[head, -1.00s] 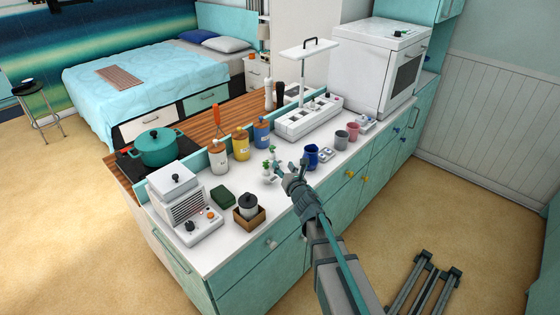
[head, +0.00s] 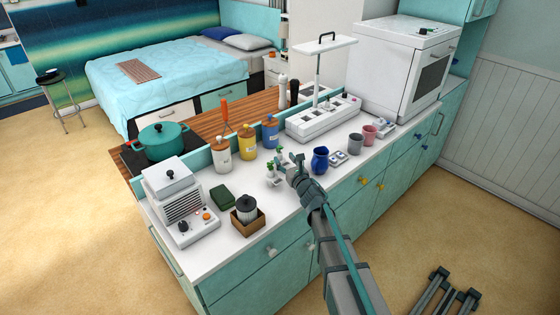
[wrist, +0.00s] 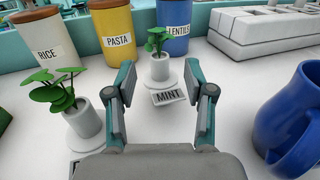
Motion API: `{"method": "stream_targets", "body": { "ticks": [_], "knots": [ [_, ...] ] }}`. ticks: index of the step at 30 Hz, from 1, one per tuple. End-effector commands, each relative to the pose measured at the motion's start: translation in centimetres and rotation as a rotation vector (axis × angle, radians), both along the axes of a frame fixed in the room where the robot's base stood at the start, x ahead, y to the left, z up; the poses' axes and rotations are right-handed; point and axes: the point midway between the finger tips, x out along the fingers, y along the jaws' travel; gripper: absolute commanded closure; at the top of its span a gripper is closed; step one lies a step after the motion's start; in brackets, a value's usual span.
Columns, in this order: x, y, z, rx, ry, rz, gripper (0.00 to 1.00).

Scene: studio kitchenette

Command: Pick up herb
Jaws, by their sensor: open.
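Two small herb plants in white pots stand on the white counter. The mint (wrist: 159,66) stands upright on a round saucer behind a small "MINT" label (wrist: 169,96), centred in the wrist view. The other herb (wrist: 74,112), with broad round leaves, is nearer and to the left; it also shows in the head view (head: 270,172). My gripper (wrist: 160,76) is open and empty, its fingers on either side of the line to the mint, which stands beyond the tips. In the head view my gripper (head: 287,163) is low over the counter beside the herbs, partly hiding that spot.
Rice (wrist: 40,42), pasta (wrist: 114,32) and lentils (wrist: 173,28) canisters line the back. A white slotted block (wrist: 262,32) is at back right. A boxed jar (head: 246,211) and green sponge (head: 222,197) lie left.

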Motion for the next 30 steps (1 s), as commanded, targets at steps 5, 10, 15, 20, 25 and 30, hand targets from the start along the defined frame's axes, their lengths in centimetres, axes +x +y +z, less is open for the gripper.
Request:
{"method": "stream_targets", "body": {
  "ticks": [5, 10, 15, 20, 25, 30],
  "knots": [
    [1.5, 0.9, 0.2, 0.001, 0.002, 0.0, 0.47],
    [3.6, 2.1, 0.2, 0.0, 0.001, 0.0, 0.47],
    [4.4, 2.7, 0.0, 0.001, 0.002, -0.001, 0.47],
    [4.3, 2.6, 0.0, 0.0, 0.001, -0.001, 0.47],
    [4.3, 2.6, 0.0, 0.001, 0.0, -0.001, 0.72],
    [4.3, 2.6, 0.0, 0.001, 0.0, -0.001, 1.0]
  ]
}}
